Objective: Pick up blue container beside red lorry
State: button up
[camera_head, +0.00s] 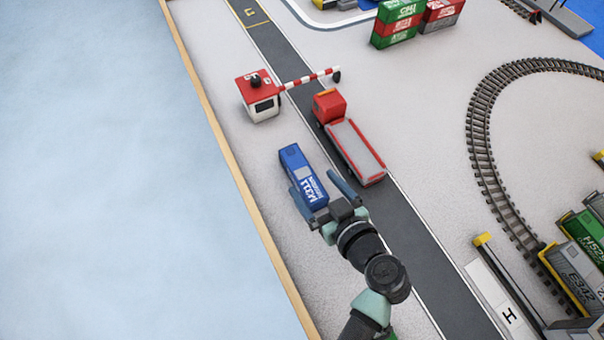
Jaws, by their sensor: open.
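The blue container (301,172) has white lettering and lies on the light ground beside the grey road, to the left of the red lorry. The red lorry (352,148) stands on the road with a red cab and a flat, empty grey bed. My gripper (320,184) is open, with one finger at each long side of the container's near part. The fingers look close to its sides; I cannot tell whether they touch it or how low they are.
A small red-roofed booth (260,97) with a red-and-white barrier (311,78) over the road stands beyond the container. A wooden table edge (232,150) runs along the left. Stacked containers (396,24) stand at the back, and curved rail track (482,130) lies right.

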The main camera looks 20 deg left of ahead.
aim_at(303, 173)
jog(key=shift+f+x, duration=0.2)
jog(key=shift+x, duration=3.1)
jog(key=shift+d, duration=0.1)
grip_shut()
